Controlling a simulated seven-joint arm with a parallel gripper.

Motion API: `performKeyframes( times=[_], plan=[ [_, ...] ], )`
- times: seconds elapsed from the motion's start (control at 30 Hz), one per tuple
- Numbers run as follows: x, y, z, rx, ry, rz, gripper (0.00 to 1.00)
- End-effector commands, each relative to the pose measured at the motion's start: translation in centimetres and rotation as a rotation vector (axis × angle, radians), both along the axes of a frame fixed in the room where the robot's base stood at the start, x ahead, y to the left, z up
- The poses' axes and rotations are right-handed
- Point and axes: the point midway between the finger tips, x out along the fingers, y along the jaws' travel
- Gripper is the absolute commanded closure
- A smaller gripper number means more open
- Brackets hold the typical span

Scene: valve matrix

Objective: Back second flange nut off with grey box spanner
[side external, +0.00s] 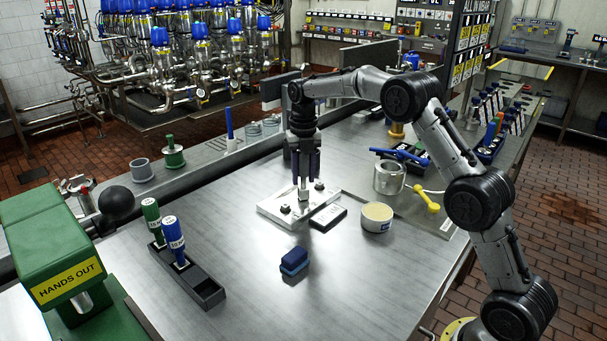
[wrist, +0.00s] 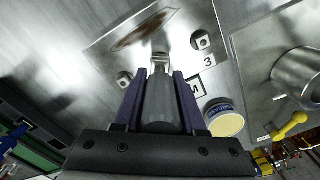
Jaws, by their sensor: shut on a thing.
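A pale square flange plate (side external: 270,208) lies on the steel bench, with dark nuts at its left (side external: 285,208) and right (side external: 319,185). In the wrist view a nut (wrist: 202,40) sits beside a label reading 3, and another nut (wrist: 124,79) is at the left. My gripper (side external: 304,172) points straight down over the plate. Its purple fingers are shut on a grey box spanner (wrist: 162,100), held upright. The spanner's lower end (side external: 303,192) is at the plate between the two visible nuts; whether it is seated on a nut is hidden.
A black rack (side external: 205,290) holds a green-handled tool (side external: 151,215) and a blue-handled tool (side external: 173,235). A blue block (side external: 294,261), a round cream tin (side external: 377,216), a steel pot (side external: 389,177) and a yellow tool (side external: 428,200) stand around.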

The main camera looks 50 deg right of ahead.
Motion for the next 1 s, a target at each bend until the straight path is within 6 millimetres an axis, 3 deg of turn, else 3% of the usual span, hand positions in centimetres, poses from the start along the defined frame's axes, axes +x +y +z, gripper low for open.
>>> performKeyframes(
  times=[0.3, 1.0],
  plan=[
    [0.04, -0.01, 0.06, -0.001, -0.002, 0.221, 1.00],
    [0.06, -0.02, 0.90, -0.001, -0.003, 0.097, 1.00]
  ],
)
